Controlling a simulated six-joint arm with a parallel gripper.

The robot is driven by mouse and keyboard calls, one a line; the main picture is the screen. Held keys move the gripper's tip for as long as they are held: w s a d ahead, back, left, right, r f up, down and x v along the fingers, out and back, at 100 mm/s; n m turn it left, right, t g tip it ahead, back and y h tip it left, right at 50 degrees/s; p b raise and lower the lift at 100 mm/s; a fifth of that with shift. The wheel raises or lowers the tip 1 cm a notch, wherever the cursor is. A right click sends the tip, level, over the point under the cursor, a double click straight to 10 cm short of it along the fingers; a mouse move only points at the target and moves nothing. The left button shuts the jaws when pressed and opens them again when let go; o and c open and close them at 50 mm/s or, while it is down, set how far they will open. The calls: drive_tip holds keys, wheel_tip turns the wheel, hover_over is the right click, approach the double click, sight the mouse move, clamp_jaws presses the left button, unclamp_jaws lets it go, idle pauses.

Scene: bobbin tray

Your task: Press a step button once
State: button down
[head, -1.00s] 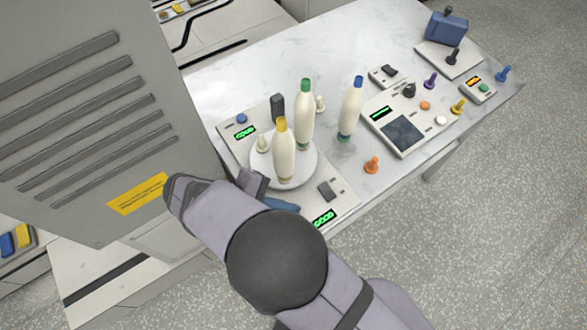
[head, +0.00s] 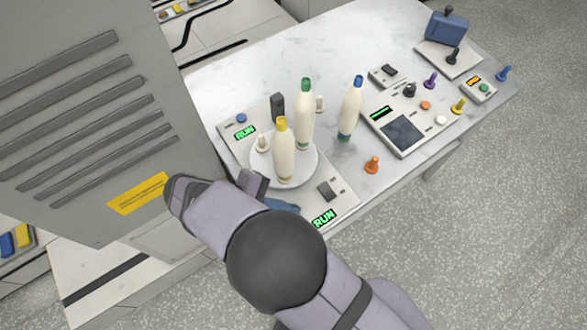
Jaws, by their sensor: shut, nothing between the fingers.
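The tray unit (head: 229,152) lies at the table's near left corner. A blue round button (head: 241,118) sits at its far left, beside a green display (head: 245,132) reading RUN. A second display (head: 324,218) at its near edge also reads RUN.
A round white plate (head: 309,172) on the unit carries white bobbins with a yellow top (head: 284,150) and a green top (head: 304,115). A blue-topped bobbin (head: 351,108) stands right. A control panel (head: 377,113) and several coloured pegs lie beyond. A grey cabinet (head: 85,110) stands left.

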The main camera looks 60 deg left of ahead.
drive_tip(key=shift+r+p, duration=0.55)
drive_tip(key=shift+r, duration=0.2)
drive_tip(key=shift+r, duration=0.1)
